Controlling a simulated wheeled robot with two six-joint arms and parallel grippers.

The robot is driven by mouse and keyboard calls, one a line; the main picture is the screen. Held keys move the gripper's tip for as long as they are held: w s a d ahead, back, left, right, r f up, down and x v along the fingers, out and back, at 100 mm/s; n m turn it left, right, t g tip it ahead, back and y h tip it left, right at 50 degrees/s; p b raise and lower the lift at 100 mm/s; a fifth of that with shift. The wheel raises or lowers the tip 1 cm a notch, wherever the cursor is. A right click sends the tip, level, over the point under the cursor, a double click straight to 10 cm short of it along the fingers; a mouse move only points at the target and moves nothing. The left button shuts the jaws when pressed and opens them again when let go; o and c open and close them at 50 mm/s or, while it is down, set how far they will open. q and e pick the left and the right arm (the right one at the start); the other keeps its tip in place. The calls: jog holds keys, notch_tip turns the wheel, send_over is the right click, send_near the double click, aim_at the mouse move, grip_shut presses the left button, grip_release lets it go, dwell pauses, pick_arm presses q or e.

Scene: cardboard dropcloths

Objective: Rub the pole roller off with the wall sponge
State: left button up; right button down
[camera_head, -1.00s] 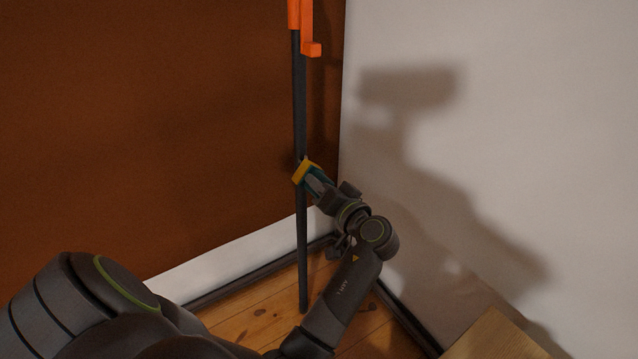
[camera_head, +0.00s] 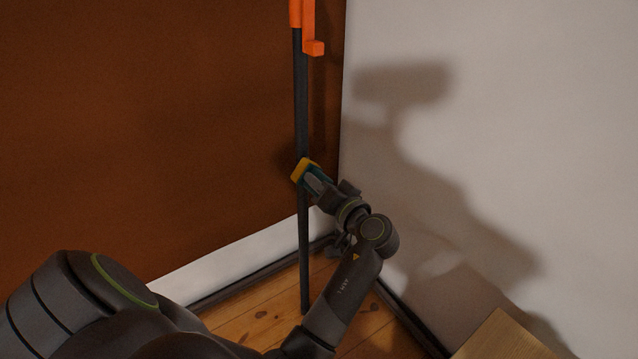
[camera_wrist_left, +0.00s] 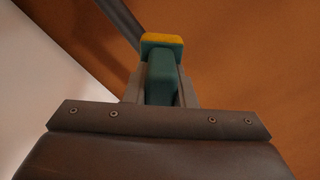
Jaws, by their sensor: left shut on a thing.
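The pole roller (camera_head: 302,110) stands nearly upright in the corner, a dark pole with an orange part at its top; its upper end is out of frame. My left gripper (camera_head: 314,181) is shut on the wall sponge (camera_head: 304,169), which has a yellow face and a teal body. The yellow face is at the pole, about midway up what shows; I cannot tell whether they touch firmly. In the left wrist view the sponge (camera_wrist_left: 163,68) sits between the fingers, with the dark pole (camera_wrist_left: 122,20) behind it. My right gripper is not in view.
A brown wall (camera_head: 150,130) is behind the pole and a pale wall (camera_head: 500,130) is to the right. The wooden floor (camera_head: 255,315) shows below. A light wooden surface (camera_head: 505,340) is at the bottom right.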

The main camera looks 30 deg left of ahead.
pick_arm(q)
jog(key=shift+x, duration=1)
jog(key=shift+w, duration=0.1)
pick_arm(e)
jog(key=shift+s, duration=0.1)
